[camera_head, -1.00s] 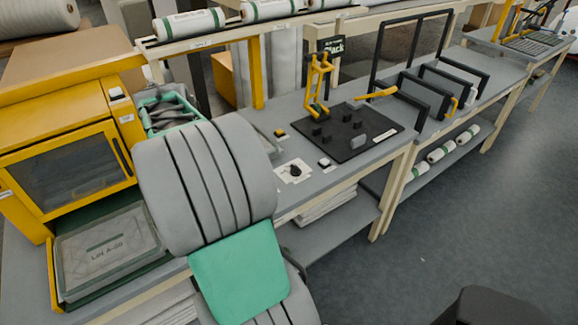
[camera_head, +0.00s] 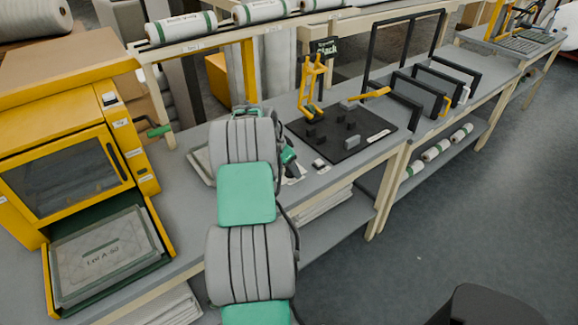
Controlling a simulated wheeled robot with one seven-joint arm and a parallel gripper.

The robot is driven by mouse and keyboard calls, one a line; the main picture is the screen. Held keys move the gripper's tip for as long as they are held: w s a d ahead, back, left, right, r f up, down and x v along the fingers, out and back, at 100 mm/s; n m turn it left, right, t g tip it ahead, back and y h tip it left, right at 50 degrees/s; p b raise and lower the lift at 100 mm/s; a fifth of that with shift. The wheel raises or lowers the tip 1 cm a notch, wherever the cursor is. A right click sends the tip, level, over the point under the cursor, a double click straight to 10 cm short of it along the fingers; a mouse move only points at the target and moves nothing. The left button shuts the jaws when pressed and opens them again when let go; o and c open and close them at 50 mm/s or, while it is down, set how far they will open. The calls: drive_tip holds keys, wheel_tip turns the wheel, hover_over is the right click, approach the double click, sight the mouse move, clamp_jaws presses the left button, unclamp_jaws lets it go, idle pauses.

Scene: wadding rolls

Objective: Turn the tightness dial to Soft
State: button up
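A small white plate (camera_head: 301,175), on which a black dial knob showed earlier, lies on the grey bench just right of my arm. Only part of the plate shows now, and I cannot make out the knob or its markings. My gripper (camera_head: 292,170) is a small dark and green shape at the end of my arm, over or beside the plate. My grey and green arm links hide much of it. I cannot tell whether its fingers are open, or whether they touch the knob.
A black board (camera_head: 342,136) with dark blocks and a yellow stand (camera_head: 311,85) lie to the right. A small white-and-black block (camera_head: 319,164) is near the plate. A yellow cabinet (camera_head: 75,150) with an open drawer stands left. A shallow tray (camera_head: 198,163) is left of my arm.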

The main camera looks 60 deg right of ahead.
drive_tip(key=c, duration=1.4)
drive_tip(key=shift+s+f+n+t+b, duration=0.1)
drive_tip(key=shift+n+t+b, duration=0.2)
drive_tip(key=shift+n+b, duration=0.6)
drive_tip(key=n+t+b, duration=0.1)
drive_tip(key=n, duration=0.1)
drive_tip(key=shift+n+h+b, duration=0.3)
drive_tip(key=shift+b, duration=0.05)
drive_tip(key=n+t+b, duration=0.2)
drive_tip(key=n, duration=0.3)
drive_tip(key=shift+s, duration=0.15)
drive_tip(key=shift+n, duration=0.4)
drive_tip(key=o, duration=1.4)
